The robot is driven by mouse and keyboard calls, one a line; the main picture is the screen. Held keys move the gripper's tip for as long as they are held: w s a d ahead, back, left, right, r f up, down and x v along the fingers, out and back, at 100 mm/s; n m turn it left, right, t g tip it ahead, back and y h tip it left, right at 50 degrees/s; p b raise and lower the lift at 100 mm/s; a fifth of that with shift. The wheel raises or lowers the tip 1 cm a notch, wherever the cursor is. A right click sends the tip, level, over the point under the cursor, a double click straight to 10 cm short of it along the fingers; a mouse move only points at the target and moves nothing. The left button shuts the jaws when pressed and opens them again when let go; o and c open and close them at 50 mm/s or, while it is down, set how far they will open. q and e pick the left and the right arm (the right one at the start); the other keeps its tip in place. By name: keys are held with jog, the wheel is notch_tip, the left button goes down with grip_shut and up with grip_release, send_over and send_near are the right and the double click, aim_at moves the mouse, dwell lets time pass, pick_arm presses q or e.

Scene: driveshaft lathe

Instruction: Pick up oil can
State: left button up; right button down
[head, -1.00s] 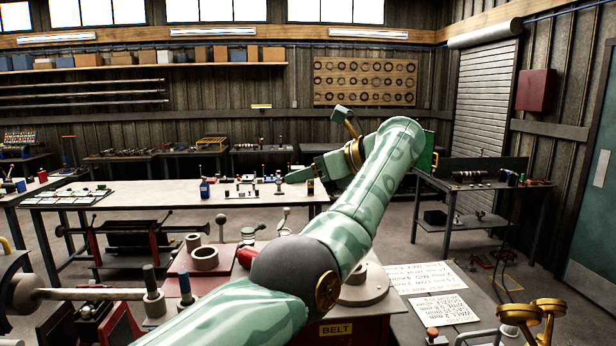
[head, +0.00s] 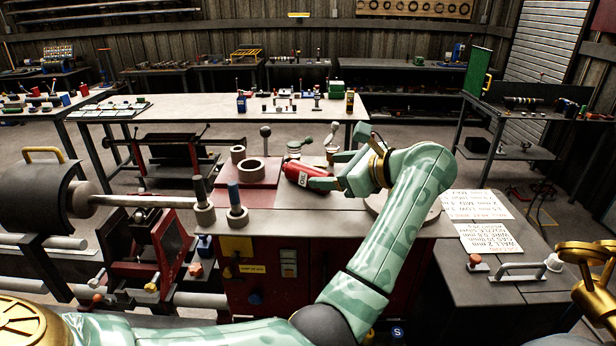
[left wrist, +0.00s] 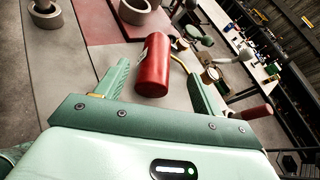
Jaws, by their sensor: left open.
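The oil can is a red cylinder (head: 304,174) with a pale label, tilted on the lathe's grey top beside a red plate (head: 250,174). My left gripper (head: 329,171) is at the can's right side, its fingers pointing toward it. In the left wrist view the can (left wrist: 154,66) stands in the gap between the two spread fingers of my left gripper (left wrist: 158,88), with room on both sides. The gripper is open. My right gripper is not in view.
Grey rings (head: 251,170) sit on the red plate. Two upright posts (head: 236,205) stand nearer, left of the can. Levers and knobs (head: 331,135) rise behind it. A round disc (head: 405,212) lies to the right, partly behind my arm. A long workbench (head: 215,112) stands behind.

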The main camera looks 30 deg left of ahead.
aim_at(318, 172)
pick_arm(q)
jog(key=p+x, duration=0.1)
jog(key=x, duration=0.6)
jog(key=shift+s+f, duration=0.15)
jog(key=shift+s, duration=0.05)
jog(key=shift+d, duration=0.15)
jog(key=shift+c, duration=1.2)
jog(key=c, duration=1)
